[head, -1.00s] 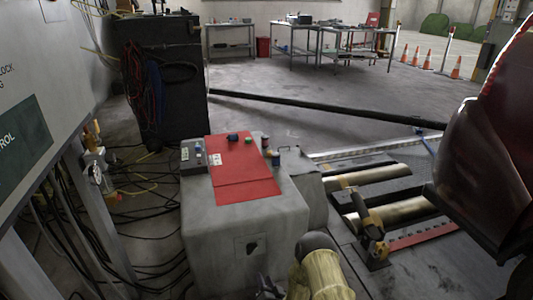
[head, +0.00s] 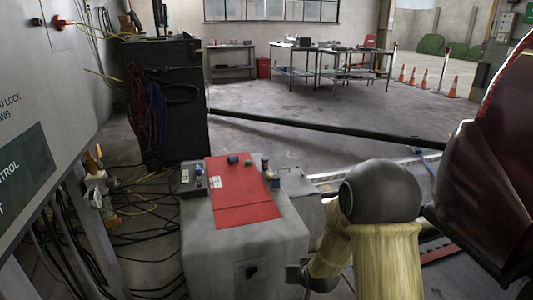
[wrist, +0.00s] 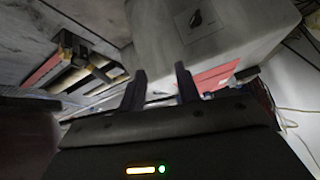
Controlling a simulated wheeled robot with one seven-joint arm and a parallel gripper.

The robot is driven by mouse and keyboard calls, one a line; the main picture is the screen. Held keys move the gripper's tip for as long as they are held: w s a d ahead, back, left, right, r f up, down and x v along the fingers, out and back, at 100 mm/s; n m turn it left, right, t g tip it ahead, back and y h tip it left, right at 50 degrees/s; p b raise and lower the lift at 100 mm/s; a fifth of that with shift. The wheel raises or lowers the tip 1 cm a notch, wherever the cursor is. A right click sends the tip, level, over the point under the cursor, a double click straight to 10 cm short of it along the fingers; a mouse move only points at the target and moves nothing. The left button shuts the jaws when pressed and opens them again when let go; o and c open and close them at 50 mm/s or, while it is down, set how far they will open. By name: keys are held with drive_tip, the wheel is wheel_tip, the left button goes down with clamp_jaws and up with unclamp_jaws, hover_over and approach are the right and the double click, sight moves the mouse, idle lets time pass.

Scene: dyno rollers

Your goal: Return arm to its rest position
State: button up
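My gripper shows in the wrist view (wrist: 160,88), with its two dark fingers apart and nothing visible between them. Beyond the fingers are the grey block's side and part of its red top. In the head view my arm, with a dark round joint and a yellowish sleeve, rises at the lower right, in front of the block's right side. A dark piece of my arm shows low beside the block in the head view, but my fingers cannot be made out there.
The grey block (head: 215,265) carries a red sheet (head: 240,198), a small control box (head: 193,180) and several small items. A dark red vehicle (head: 485,185) stands close at right. Cables (head: 130,225) cover the floor at left. A dark bar (head: 320,128) crosses behind.

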drive_tip(key=s+d+r+g, duration=0.2)
drive_tip(key=s+r, duration=0.2)
drive_tip(key=s, duration=0.3)
drive_tip(key=s+d+r+g+h, duration=0.1)
drive_tip(key=s+d+r, duration=0.15)
drive_tip(key=s, duration=0.35)
drive_tip(key=s+d+r+g, duration=0.1)
drive_tip(key=s+r+g, duration=0.1)
drive_tip(key=s+r, duration=0.35)
drive_tip(key=w+p+v, duration=0.3)
drive_tip(key=p+v, duration=1.4)
drive_tip(key=p, duration=0.2)
drive_tip(key=w+a+r+p+v, duration=0.1)
drive_tip(key=w+p+v, duration=0.3)
drive_tip(key=p+v, duration=1.4)
drive_tip(key=shift+s+r+p, duration=0.3)
drive_tip(key=shift+r+p, duration=0.3)
drive_tip(key=shift+p, duration=0.3)
drive_tip(key=shift+a, duration=0.2)
